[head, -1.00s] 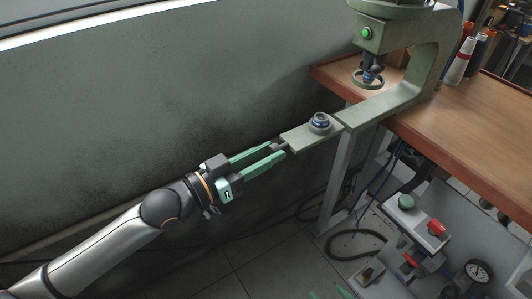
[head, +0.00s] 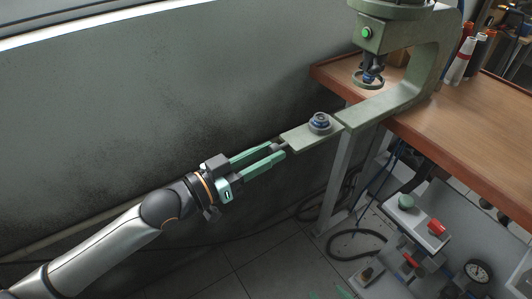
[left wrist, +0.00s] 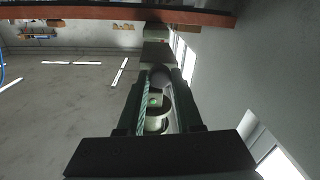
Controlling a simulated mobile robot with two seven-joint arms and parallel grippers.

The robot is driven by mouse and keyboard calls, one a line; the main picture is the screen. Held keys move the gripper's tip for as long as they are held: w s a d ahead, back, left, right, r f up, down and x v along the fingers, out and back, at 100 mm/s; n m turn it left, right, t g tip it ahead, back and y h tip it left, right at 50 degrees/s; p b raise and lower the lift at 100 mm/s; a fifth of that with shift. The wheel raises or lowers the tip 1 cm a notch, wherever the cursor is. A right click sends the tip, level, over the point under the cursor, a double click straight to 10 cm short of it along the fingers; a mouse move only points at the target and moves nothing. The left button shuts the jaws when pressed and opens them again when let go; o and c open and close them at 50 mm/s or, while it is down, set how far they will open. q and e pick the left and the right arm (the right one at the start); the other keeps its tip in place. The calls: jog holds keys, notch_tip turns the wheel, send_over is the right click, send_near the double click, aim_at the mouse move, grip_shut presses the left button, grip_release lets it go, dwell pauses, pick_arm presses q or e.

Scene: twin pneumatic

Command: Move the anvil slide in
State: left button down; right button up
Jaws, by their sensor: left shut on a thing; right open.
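The anvil slide (head: 298,139) is a flat grey-green plate in the head view, carrying a round blue-and-metal anvil (head: 320,122). It sticks out to the left from the green press (head: 385,104), with a thin dark seam where they meet. My left gripper (head: 280,150) is shut on the small dark handle at the slide's outer end. In the left wrist view a dark round knob (left wrist: 160,76) sits between the fingers, with the slide's end (left wrist: 156,52) beyond. My right gripper (head: 329,294) shows only its green, parted fingertips at the bottom edge, apart from everything.
The press stands on a wooden bench (head: 470,110), its head with a green button (head: 367,32) above the arm. A grey panel (head: 440,245) with valves and a gauge is below right. A grey wall (head: 150,110) runs behind my left arm.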

aim_at(316, 131)
jog(key=shift+s, duration=0.1)
pick_arm(q)
jog(key=shift+d, duration=0.1)
jog(key=x, duration=1.1)
jog(key=shift+d+f, duration=0.1)
jog(key=shift+d, duration=0.3)
jog(key=shift+w+d, duration=0.3)
jog(key=shift+d, duration=0.1)
jog(key=c, duration=1)
grip_release()
jog(key=o, duration=0.3)
jog(key=shift+w+d, duration=0.15)
jog(key=shift+o, duration=0.6)
pick_arm(e)
jog(key=shift+w+a, duration=0.1)
jog(key=shift+w, duration=0.1)
